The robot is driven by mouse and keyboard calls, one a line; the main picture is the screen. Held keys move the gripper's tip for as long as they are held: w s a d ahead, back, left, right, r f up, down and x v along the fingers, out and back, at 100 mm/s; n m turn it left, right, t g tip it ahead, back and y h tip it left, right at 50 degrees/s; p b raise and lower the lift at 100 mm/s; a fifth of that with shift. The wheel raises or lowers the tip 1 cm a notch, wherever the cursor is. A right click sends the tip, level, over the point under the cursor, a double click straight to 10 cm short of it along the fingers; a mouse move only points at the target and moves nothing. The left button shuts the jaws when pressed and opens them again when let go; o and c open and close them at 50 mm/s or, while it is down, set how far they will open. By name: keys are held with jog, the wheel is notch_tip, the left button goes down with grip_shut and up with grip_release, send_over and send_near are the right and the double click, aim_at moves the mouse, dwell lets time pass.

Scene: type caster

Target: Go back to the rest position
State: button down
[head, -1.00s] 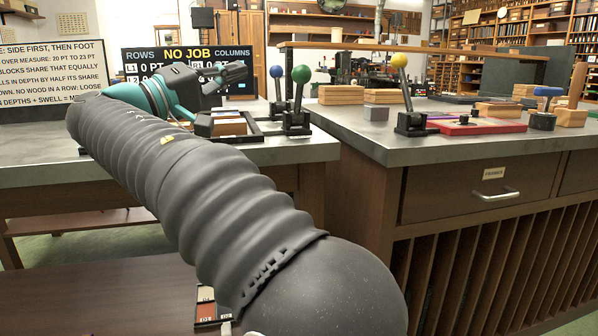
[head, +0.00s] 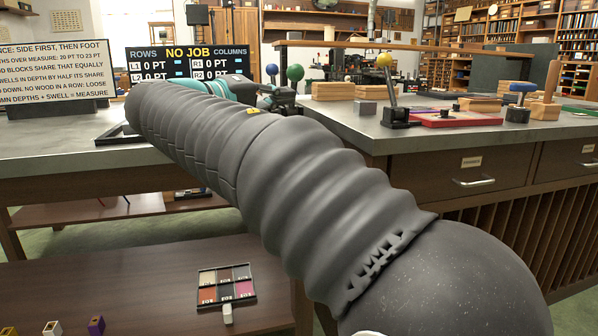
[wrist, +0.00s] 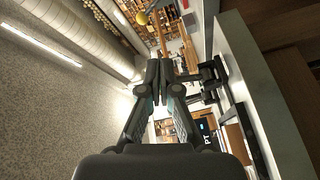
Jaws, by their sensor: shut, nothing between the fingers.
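My gripper (wrist: 157,72) is shut and empty in the wrist view, its two fingertips together. In the head view my dark ribbed arm reaches from the lower right to the upper left. Its teal wrist part (head: 232,88) shows behind the arm, near the levers at the back of the left bench. The arm hides part of the gripper there. The wrist view is tilted, with the ceiling on its left and the bench edge on its right.
The left bench (head: 40,150) passes under my arm. The right bench (head: 440,139) holds a yellow-knobbed lever (head: 386,90), a red tray (head: 455,121) and wooden blocks (head: 333,91). A colour-swatch tray (head: 227,287) lies on the low brown surface. The "NO JOB" display (head: 189,62) stands behind.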

jog(key=s+d+f+g+y+p, duration=0.1)
jog(key=s+d+f+g+y, duration=0.2)
jog(key=s+d+f, duration=0.35)
jog(key=s+d+f+g+y+p, duration=0.1)
jog(key=s+d+f+g+y, duration=0.15)
jog(key=d+f, duration=0.75)
jog(key=s+d+f+m+g+y+p, duration=0.1)
jog(key=s+f+m+y, duration=0.4)
jog(key=s+f, duration=1)
jog(key=s+d+y+p, duration=0.1)
jog(key=s+y, duration=0.1)
jog(key=s, duration=0.1)
jog(key=shift+s+d+f, duration=0.2)
jog(key=shift+s, duration=0.15)
